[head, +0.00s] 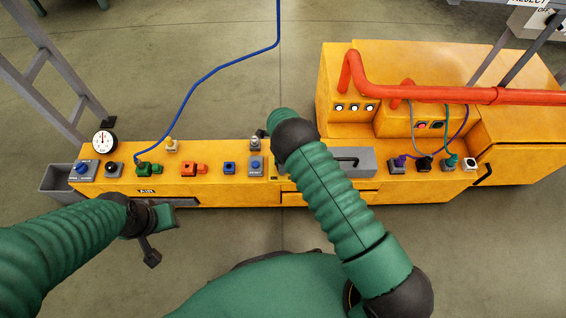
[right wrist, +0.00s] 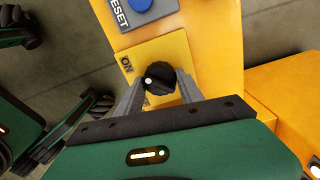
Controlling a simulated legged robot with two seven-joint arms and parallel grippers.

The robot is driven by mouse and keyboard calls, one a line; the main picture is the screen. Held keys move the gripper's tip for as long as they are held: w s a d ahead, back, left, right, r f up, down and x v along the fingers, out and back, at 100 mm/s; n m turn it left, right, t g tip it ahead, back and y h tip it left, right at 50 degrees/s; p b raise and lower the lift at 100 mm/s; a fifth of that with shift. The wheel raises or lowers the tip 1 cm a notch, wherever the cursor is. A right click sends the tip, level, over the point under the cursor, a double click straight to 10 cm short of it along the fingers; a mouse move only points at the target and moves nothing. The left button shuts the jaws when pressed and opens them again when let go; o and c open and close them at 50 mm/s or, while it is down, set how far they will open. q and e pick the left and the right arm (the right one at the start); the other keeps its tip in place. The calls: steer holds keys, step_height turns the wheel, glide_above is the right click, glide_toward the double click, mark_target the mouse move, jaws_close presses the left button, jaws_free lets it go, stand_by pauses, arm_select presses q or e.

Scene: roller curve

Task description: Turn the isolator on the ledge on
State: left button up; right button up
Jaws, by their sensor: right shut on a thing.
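The isolator is a black rotary knob (right wrist: 160,76) on a yellow plate (right wrist: 178,45), seen in the right wrist view. ON is printed at the plate's left side, and a lower label is partly hidden. A white dot on the knob faces left, slightly below the ON print. My right gripper (right wrist: 158,88) is shut on the knob, with a grey finger on either side. In the head view my right arm hides the knob and this gripper. My left gripper (head: 160,226) hangs at the front left of the ledge, and its jaw opening is unclear.
The orange ledge (head: 225,190) carries a gauge (head: 104,142), a green valve (head: 148,168), an orange valve (head: 194,169) and a blue reset button (head: 256,164). A red pipe (head: 440,94) and coloured cables are at the right. A blue hose (head: 215,72) rises behind.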

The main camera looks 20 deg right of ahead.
steer(key=shift+w+a, duration=0.1)
stand_by(0.4)
steer(key=o, duration=1.4)
step_height(320, 180, up, 17)
steer(key=p, duration=0.6)
steer(key=shift+f+p, duration=0.1)
steer(key=shift+p, duration=0.2)
